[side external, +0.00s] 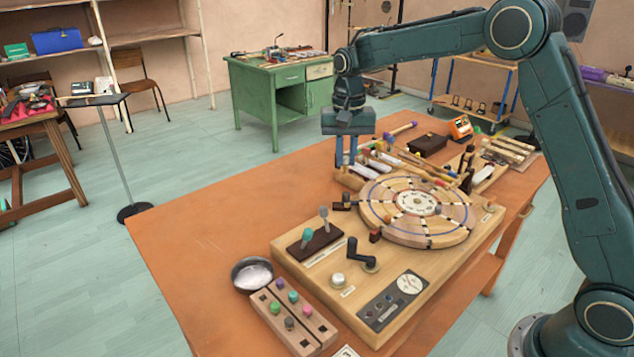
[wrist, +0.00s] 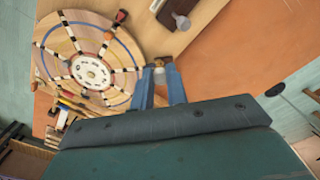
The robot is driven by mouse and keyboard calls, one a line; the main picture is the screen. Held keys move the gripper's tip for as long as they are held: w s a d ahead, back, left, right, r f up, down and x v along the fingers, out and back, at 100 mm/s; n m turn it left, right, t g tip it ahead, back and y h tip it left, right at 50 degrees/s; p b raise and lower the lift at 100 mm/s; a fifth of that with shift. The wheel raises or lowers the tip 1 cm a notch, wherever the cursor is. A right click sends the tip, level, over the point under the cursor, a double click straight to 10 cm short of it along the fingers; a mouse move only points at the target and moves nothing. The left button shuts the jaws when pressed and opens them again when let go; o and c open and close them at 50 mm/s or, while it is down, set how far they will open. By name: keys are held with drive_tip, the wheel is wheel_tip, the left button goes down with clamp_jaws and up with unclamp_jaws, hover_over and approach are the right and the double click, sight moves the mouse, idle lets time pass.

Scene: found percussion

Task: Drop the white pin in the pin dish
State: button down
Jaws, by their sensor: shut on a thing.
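My gripper (side external: 346,162) hangs fingers down over the table, behind the wheel at its far left edge. In the wrist view its fingertips (wrist: 159,68) are close together around a small whitish piece, which looks like the white pin (wrist: 159,73). The pin dish (side external: 240,286) looks like a round metal bowl on the table at the front left, beside the wooden base. It stands well away from my gripper and is not visible in the wrist view.
A wooden wheel (side external: 383,199) with small pegs sits on a wooden base with two levers (side external: 307,236), a black crank (side external: 360,256) and a gauge. A block of coloured pegs (side external: 290,319) is by the dish. The orange tabletop (side external: 210,228) is clear at left.

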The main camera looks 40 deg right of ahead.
drive_tip(key=w+a+f+n, duration=0.1)
drive_tip(key=a+f, duration=0.3)
drive_tip(key=a, duration=0.5)
drive_tip(key=w+a+f+n, duration=0.1)
drive_tip(key=a+f+n, duration=0.1)
drive_tip(key=a, duration=0.6)
drive_tip(key=w+a+f+n, duration=0.1)
drive_tip(key=a+f+n, duration=0.1)
drive_tip(key=a+f, duration=0.3)
drive_tip(key=a, duration=0.4)
drive_tip(key=shift+a+f+n, duration=0.3)
drive_tip(key=shift+a, duration=0.05)
drive_tip(key=shift+w, duration=0.1)
drive_tip(key=shift+f, duration=0.1)
drive_tip(key=shift+f, duration=2.4)
drive_tip(key=c, duration=1.3)
unclamp_jaws()
